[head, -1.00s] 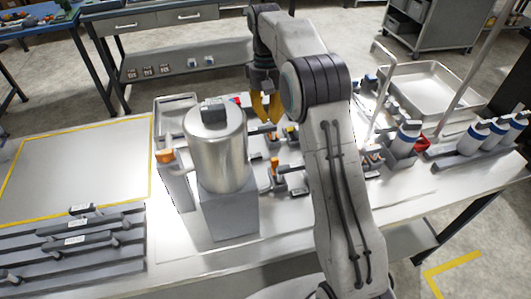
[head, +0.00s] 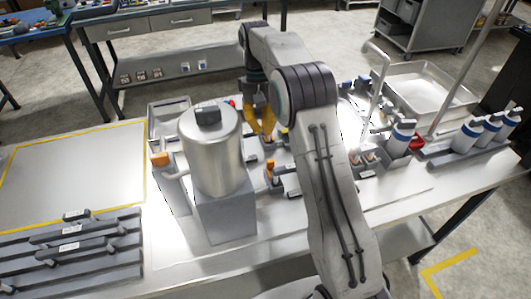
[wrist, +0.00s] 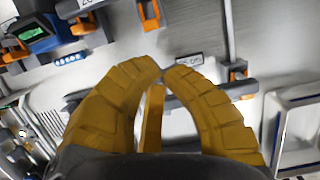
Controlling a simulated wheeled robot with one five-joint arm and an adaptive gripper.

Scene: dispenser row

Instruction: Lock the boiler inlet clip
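The boiler (head: 213,155) is a shiny metal cylinder on a grey block, left of my arm in the head view. An orange-topped part (head: 160,159) stands at its left. My gripper (head: 267,138) has yellow fingers and hangs just right of and behind the boiler, low over a row of small fittings. An orange-topped fitting (head: 271,166) stands in front of it. In the wrist view my fingertips (wrist: 164,66) nearly meet over a dark bar. An orange strip (wrist: 152,118) shows between the fingers; I cannot tell whether it is held. Orange clips (wrist: 148,14) show beyond. Which is the inlet clip is unclear.
A grey slotted rack (head: 70,250) lies front left, beside a yellow-bordered clear area (head: 75,170). White and blue bottles (head: 470,136) and a metal tray (head: 430,90) are at the right. A blue device with a green display (wrist: 35,32) is in the wrist view.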

